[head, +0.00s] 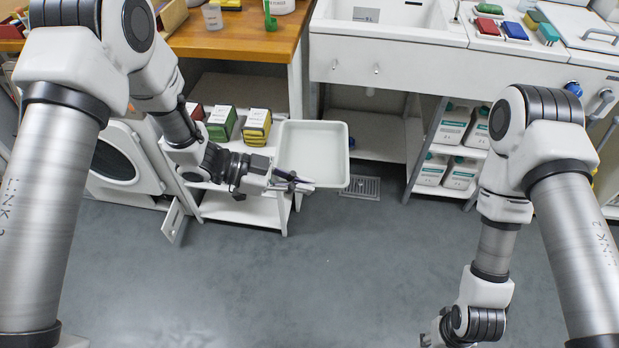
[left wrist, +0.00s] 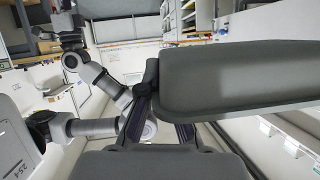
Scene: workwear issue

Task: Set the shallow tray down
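The shallow tray (head: 312,152) is white, rectangular and empty, with a low rim. My left gripper (head: 292,181) is shut on its near left edge and holds it in the air in front of the counters. In the left wrist view the tray (left wrist: 235,80) is a large grey shape at the right, meeting the fingers of my left gripper (left wrist: 158,125). My right arm reaches down at the right of the head view; its wrist is cut off at the bottom edge and its fingers do not show.
A wooden counter (head: 235,42) with small items stands at the back left. Coloured packs (head: 221,122) sit on a shelf below it. A white sink unit (head: 395,60) stands at the back right, with brushes (head: 515,31) on top. The grey floor (head: 330,270) is clear.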

